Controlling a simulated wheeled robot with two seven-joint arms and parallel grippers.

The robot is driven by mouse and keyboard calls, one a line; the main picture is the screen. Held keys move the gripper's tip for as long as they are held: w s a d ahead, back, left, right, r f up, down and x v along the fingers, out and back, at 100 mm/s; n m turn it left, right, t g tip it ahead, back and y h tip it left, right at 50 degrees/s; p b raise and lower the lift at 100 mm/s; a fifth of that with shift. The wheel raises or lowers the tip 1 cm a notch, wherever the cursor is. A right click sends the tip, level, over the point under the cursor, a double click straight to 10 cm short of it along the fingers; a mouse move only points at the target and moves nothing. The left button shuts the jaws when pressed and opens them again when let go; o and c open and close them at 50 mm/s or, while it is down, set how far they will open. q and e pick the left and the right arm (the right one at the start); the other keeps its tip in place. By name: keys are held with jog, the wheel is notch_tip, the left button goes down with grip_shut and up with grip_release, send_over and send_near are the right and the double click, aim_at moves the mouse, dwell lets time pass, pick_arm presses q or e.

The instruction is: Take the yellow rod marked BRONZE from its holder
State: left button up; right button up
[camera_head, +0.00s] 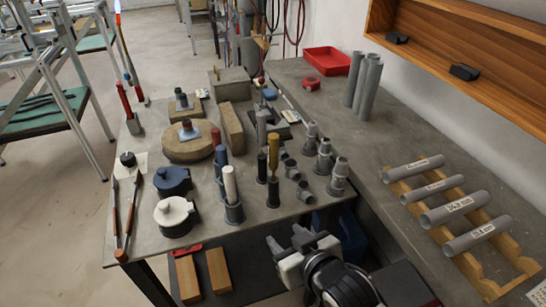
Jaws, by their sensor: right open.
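The yellow rod (273,152) stands upright in a dark holder (273,193) near the right part of the grey table. No marking on it can be read at this size. A white rod (229,184), a blue rod (222,158) and a red rod (216,137) stand in holders to its left. My right gripper (286,238) is open at the table's front edge, below and nearer than the yellow rod, with nothing between its fingers. It is clear of the rod. My left gripper is out of view.
Grey stepped fittings (338,177) stand close to the right of the yellow rod. White and blue round pots (176,214) stand at left front. A wooden rack (490,256) with labelled grey tubes lies on the right-hand bench. Wooden blocks (217,272) lie on a lower shelf.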

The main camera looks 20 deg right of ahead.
aim_at(275, 157)
jog(key=w+d+r+m+t+h, duration=0.1)
jog(key=w+r, duration=0.1)
jog(key=r, duration=0.4)
jog(key=w+d+r+m+t+h, duration=0.1)
jog(key=w+r, duration=0.2)
jog(key=r, duration=0.3)
jog(key=x, duration=0.4)
jog(key=shift+w+a+r, duration=0.15)
jog(key=shift+w, duration=0.25)
jog(key=shift+r+x, duration=0.2)
jog(key=shift+x, duration=1.3)
jog(key=shift+r+x, duration=0.2)
jog(key=shift+x, duration=1.35)
jog(key=shift+w, duration=0.1)
grip_shut()
